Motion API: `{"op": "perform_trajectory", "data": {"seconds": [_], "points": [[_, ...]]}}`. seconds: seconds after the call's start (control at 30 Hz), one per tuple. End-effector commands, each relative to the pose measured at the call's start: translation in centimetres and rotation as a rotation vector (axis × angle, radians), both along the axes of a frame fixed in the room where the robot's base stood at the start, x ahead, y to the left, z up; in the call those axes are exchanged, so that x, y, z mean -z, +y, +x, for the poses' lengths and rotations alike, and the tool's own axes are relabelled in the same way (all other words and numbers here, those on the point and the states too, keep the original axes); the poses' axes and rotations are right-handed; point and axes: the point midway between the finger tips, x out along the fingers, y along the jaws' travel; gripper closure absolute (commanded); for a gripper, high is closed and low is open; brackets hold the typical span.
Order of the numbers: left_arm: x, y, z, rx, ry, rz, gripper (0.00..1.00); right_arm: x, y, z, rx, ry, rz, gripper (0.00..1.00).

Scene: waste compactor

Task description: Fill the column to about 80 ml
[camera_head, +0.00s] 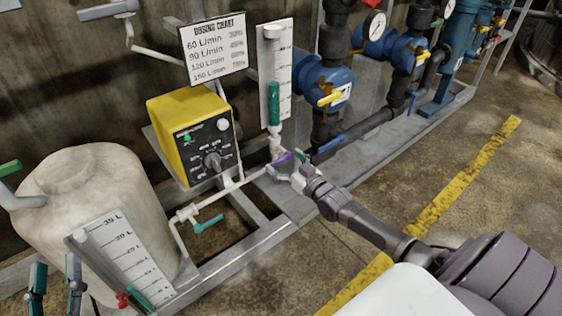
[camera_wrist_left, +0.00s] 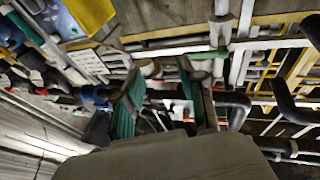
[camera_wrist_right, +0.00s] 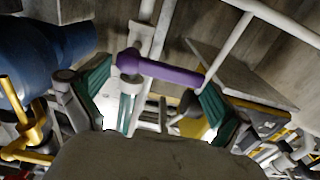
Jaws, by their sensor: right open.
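The clear-fronted column with a white scale (camera_head: 274,55) stands upright beside the dosing chart. A green fill (camera_head: 273,103) shows in its lower part; its graduations are too small to read. A purple valve handle (camera_head: 283,157) is on the white pipe below the column. My right gripper (camera_head: 287,171) is open at this handle. In the right wrist view the purple handle (camera_wrist_right: 170,71) lies across the space between the open fingers (camera_wrist_right: 155,98); I cannot tell whether they touch it. My left gripper (camera_head: 56,277) is open and empty at the lower left, also seen in the left wrist view (camera_wrist_left: 162,100).
A yellow pump box (camera_head: 184,112) with a dial stands left of the column. A white tank (camera_head: 95,190) with a litre scale (camera_head: 125,258) and a teal-handled valve (camera_head: 208,224) are nearer. Blue valves and black pipes (camera_head: 360,130) crowd the right. The floor in front is clear.

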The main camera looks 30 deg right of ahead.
Motion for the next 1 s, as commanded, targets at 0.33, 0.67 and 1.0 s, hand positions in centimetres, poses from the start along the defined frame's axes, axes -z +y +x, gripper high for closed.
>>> {"op": "perform_trajectory", "data": {"seconds": [0.33, 0.67, 1.0], "points": [[-1.9, -0.2, -0.5, 0.007, -0.111, -0.031, 0.60, 0.0, 0.1, 1.3, 0.000, 0.000, 0.000, 0.00], [-1.8, -0.1, -0.5, 0.007, -0.109, -0.030, 0.60, 0.0, 0.1, 1.3, 0.000, 0.000, 0.001, 0.27], [-1.8, -0.2, -0.5, 0.007, -0.108, -0.030, 0.60, 0.0, 0.1, 1.2, 0.000, 0.000, -0.001, 0.70]]}}
